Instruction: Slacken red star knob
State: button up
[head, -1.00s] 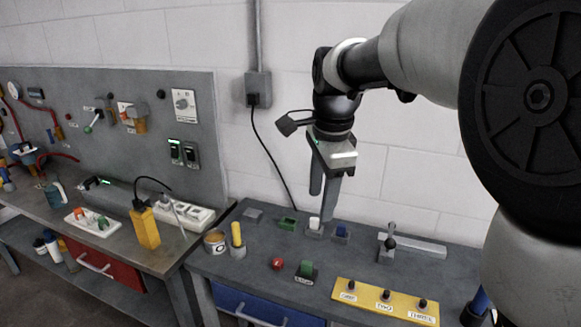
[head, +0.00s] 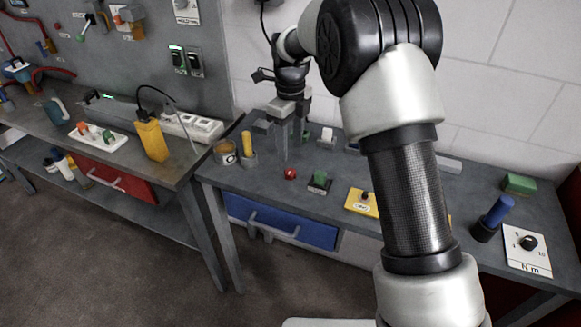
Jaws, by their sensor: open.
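A small round red knob (head: 290,173) sits on the right bench top, near its front edge; it is too small to make out a star shape. My gripper (head: 290,146) is open and empty, pointing down just above and behind the red knob. Its fingers are apart, and the nearer finger ends close to the knob in the picture. I cannot tell the exact height between them.
A yellow cylinder (head: 247,145) and a tin (head: 226,153) stand left. A yellow labelled plate (head: 361,203) is partly hidden by my arm. A blue drawer (head: 262,217) lies below.

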aim_at(290, 171)
notch_tip(290, 171, down, 9)
jog(key=shift+r, duration=0.15)
jog(key=c, duration=1)
